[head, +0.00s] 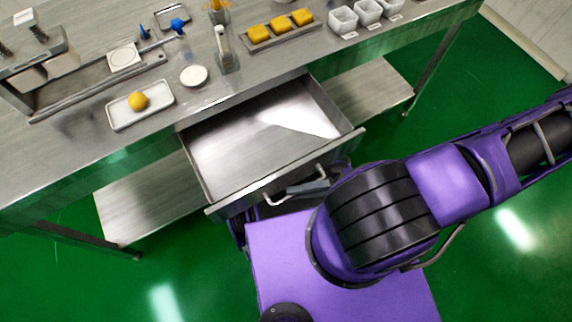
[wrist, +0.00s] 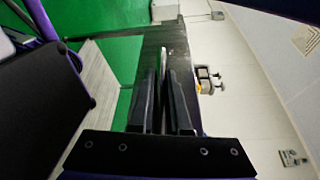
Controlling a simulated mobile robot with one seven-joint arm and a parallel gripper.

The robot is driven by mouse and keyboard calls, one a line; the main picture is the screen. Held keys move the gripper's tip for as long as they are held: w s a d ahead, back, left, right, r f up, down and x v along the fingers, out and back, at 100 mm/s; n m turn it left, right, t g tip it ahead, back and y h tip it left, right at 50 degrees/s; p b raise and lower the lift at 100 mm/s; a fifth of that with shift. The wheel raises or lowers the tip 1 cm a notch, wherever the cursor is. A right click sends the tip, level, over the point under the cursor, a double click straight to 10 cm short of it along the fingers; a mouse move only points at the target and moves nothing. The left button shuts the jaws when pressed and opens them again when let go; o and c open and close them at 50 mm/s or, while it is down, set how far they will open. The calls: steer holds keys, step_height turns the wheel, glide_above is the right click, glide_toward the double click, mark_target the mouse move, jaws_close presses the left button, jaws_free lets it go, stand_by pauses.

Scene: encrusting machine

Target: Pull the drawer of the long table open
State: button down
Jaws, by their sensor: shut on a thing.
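The long steel table (head: 75,150) runs across the head view. Its drawer (head: 235,155) stands well out from the table, and its bare metal inside shows and looks empty. The bar handle (head: 278,199) is on the drawer's front panel. My gripper (head: 318,183) is at the right part of this handle, partly hidden by my arm. In the wrist view, the two dark fingers of my gripper (wrist: 163,90) are close together around a thin light bar, the handle (wrist: 162,72).
A white tray with a yellow ball (head: 138,101), a white round dish (head: 194,76), yellow pieces on a tray (head: 281,27) and white cups (head: 343,19) stand on the table. A lower shelf (head: 150,208) is beneath. Green floor lies open in front at left.

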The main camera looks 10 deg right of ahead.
steer(key=shift+s+d, duration=0.15)
steer(key=shift+s, duration=0.4)
steer(key=shift+s+d, duration=0.15)
steer(key=shift+s, duration=0.35)
steer(key=c, duration=0.9)
jaws_free()
steer(key=d, duration=0.5)
steer(key=s+d+r, duration=0.1)
steer(key=d, duration=1.1)
steer(key=shift+s+d+r, duration=0.2)
steer(key=shift+s, duration=0.2)
